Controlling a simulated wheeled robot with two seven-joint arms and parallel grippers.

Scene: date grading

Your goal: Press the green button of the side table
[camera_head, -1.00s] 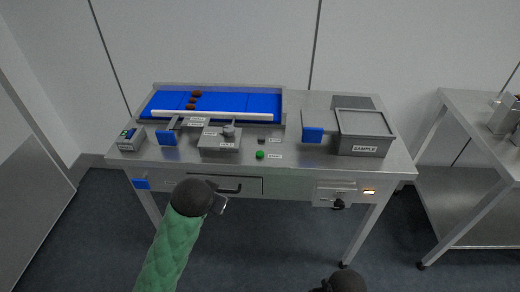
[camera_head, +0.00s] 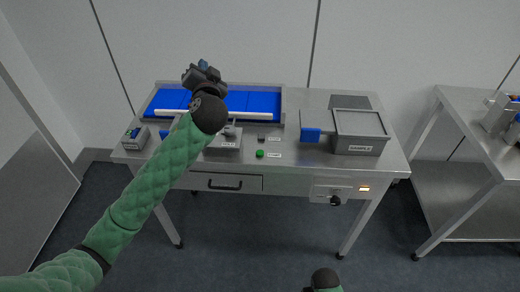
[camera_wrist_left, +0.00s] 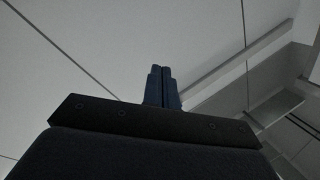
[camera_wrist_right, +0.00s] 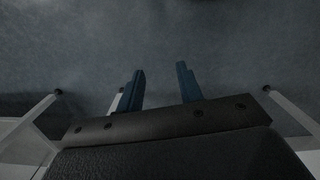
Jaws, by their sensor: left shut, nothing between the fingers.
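The green button (camera_head: 260,154) sits on the front part of the steel side table (camera_head: 290,172), right of the grey block with the knob, with a small white label beside it. A small dark button (camera_head: 261,139) lies just behind it. My left gripper (camera_head: 203,64) is raised over the back left of the table, in front of the blue belt, up and left of the green button and apart from it. Its fingers (camera_wrist_left: 163,88) are shut and empty in the left wrist view. My right gripper (camera_wrist_right: 160,85) is open and empty, pointing at the dark floor.
The blue belt (camera_head: 255,102) runs along the back of the table. A grey SAMPLE box (camera_head: 360,147) stands at the right, with a blue panel (camera_head: 310,135) beside it. A small control box (camera_head: 135,138) is at the left. Another steel table (camera_head: 455,190) stands farther right.

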